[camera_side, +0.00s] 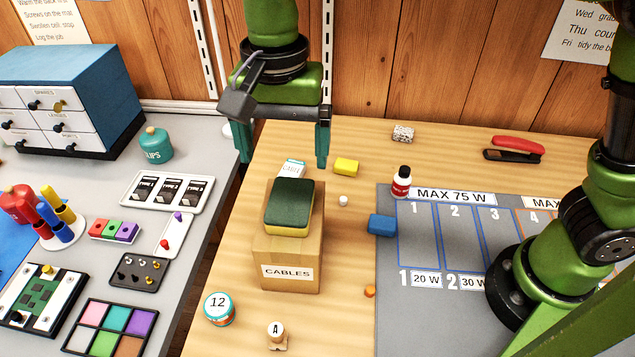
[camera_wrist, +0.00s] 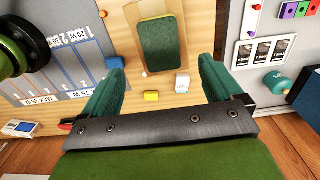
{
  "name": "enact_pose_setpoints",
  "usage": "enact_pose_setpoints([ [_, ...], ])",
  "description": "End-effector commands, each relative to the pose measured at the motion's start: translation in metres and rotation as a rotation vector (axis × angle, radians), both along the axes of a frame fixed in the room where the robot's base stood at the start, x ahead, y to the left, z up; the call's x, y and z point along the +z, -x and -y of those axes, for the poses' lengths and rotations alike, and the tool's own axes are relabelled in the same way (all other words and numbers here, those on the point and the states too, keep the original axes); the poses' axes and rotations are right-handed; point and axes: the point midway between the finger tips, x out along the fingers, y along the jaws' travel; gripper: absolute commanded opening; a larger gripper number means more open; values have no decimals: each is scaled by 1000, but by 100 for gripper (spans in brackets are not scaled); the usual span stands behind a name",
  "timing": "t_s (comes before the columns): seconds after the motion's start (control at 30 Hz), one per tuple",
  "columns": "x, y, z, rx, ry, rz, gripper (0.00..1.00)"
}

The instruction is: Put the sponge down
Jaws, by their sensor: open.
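The sponge (camera_side: 289,205), dark green on top with a yellow underside, lies flat on top of the cardboard box labelled CABLES (camera_side: 287,272). My gripper (camera_side: 282,155) is open and empty, above and behind the box in the side view. Its fingers are apart from the sponge. In the wrist view the sponge (camera_wrist: 165,46) shows ahead of the gap between the two green fingers of my gripper (camera_wrist: 160,75), with nothing between them.
A small white box (camera_side: 291,169) and a yellow block (camera_side: 346,167) stand behind the cardboard box. A blue block (camera_side: 382,225) and a red-and-white bottle (camera_side: 401,182) are to its right. A round tin marked 12 (camera_side: 220,309) and a stamp (camera_side: 277,336) are in front.

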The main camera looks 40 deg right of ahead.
Motion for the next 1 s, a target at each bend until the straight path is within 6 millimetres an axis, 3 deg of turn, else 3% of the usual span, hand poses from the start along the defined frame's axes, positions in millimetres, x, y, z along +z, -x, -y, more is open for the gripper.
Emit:
enact_pose_setpoints([
  [0.13,13,0,2,2,-4,2,93],
  [0.23,21,-2,21,19,-30,15,93],
  [0.37,34,-1,73,90,-110,78,93],
  [0.5,41,18,141,200,-186,221,93],
  [0.7,26,59,210,329,-166,470,93],
  [0.83,11,79,235,379,-101,584,93],
  [1.0,0,90,248,411,-44,650,93],
])
